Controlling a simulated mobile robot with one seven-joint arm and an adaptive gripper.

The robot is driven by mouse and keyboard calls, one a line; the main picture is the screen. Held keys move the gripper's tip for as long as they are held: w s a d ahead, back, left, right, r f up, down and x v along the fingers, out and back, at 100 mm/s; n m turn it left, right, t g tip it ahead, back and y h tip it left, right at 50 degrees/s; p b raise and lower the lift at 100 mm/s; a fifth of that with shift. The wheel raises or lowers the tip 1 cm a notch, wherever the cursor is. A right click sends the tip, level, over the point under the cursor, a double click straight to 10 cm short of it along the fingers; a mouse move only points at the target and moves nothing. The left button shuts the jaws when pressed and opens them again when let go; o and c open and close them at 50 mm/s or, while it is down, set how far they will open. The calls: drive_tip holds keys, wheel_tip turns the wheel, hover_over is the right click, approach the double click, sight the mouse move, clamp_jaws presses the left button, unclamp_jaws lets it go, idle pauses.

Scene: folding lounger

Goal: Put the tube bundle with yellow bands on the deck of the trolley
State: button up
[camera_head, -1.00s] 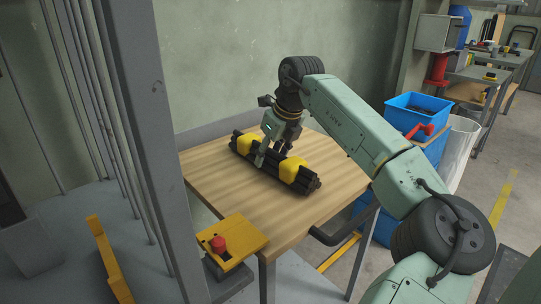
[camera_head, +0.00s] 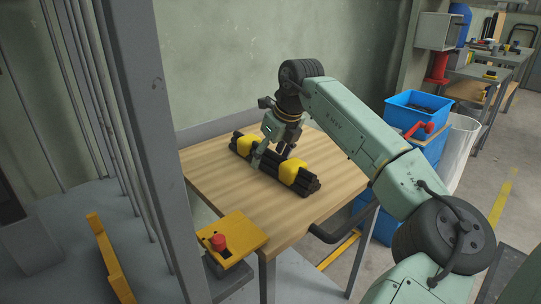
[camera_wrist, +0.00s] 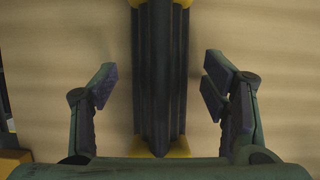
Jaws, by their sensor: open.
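The tube bundle with yellow bands (camera_head: 300,179) lies on a wooden-topped table. Its dark tubes run diagonally, with one yellow band toward each end. My gripper (camera_head: 269,157) is over the middle of the bundle, between the two bands. In the wrist view, the bundle (camera_wrist: 161,75) runs up the picture between the open fingers of my gripper (camera_wrist: 158,85). There is a gap on each side, and neither finger touches the tubes. The wooden top (camera_head: 225,197) looks like the deck of the trolley, but I cannot tell for sure.
A yellow box with a red button (camera_head: 218,243) sits at the table's near left corner. A grey post (camera_head: 160,150) stands left of the table. Blue bins (camera_head: 405,110) and a white bin (camera_head: 458,140) stand to the right. A wall closes the back.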

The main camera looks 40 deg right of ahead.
drive_tip(key=v, duration=1.2)
drive_tip(key=shift+r, duration=0.2)
